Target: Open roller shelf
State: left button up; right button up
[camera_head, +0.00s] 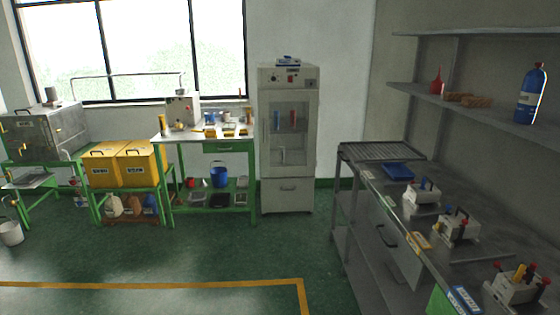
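A dark slatted rack (385,151), which looks like a roller surface, lies at the far end of the grey metal bench on the right. The grey bench front (377,225) below has a dark handle (386,238). I cannot tell for sure which part is the roller shelf, or whether the rack can slide. Neither of my grippers is in view.
On the grey bench are a blue tray (398,171) and several pale devices with coloured knobs, one at the front (516,286). A glass-doored cabinet (288,140) and a green worktable (212,147) stand along the back wall. The green floor (200,250) is clear.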

aim_at(355, 152)
jog(key=i, duration=1.95)
